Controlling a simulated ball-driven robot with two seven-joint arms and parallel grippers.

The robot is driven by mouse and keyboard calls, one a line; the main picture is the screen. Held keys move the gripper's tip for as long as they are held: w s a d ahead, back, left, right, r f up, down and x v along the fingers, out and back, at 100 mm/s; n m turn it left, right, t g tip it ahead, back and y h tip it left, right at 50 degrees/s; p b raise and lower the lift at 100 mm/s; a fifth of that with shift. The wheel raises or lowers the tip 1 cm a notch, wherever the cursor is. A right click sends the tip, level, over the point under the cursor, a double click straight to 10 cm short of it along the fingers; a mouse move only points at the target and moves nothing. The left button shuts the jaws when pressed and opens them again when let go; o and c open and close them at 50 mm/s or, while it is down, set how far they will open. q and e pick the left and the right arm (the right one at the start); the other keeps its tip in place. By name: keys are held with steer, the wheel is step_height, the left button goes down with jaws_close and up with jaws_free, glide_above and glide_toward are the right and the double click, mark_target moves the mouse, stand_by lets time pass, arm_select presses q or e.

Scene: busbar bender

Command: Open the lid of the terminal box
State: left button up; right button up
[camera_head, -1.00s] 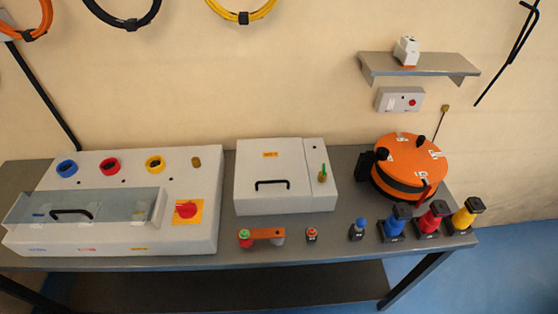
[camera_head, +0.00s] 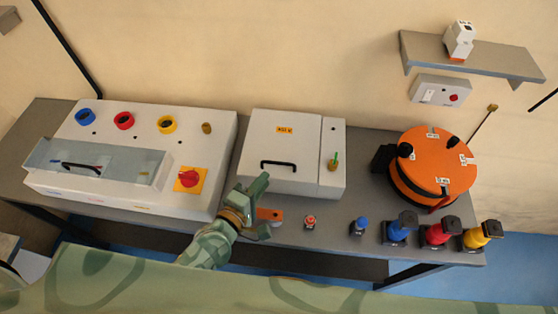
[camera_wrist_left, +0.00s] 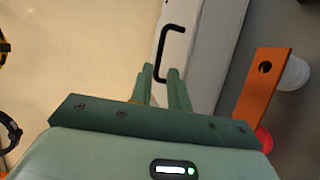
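The white terminal box (camera_head: 270,147) stands in the middle of the bench, with an orange label and a black handle (camera_head: 279,163) on its lid. The lid is shut. My left gripper (camera_head: 254,186) is in front of the box, just below and left of the handle in the head view. In the left wrist view my left gripper (camera_wrist_left: 160,88) is open and empty. The black handle (camera_wrist_left: 165,52) is ahead of its fingertips there; I cannot tell whether they touch. My right gripper is not in view.
An orange bar (camera_head: 270,214) lies on the bench close to my left gripper. A grey panel (camera_head: 120,185) with a clear cover stands left. An orange reel (camera_head: 437,162) stands right, with blue, red and yellow plugs in front. A shelf (camera_head: 470,57) is on the wall.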

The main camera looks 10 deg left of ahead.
mark_target(278, 164)
arm_select(q)
steer(key=b+x, duration=0.1)
steer(key=x, duration=0.7)
steer(key=shift+w+d+f, duration=0.1)
steer(key=shift+w+d, duration=0.1)
steer(key=shift+w, duration=0.15)
jaws_close()
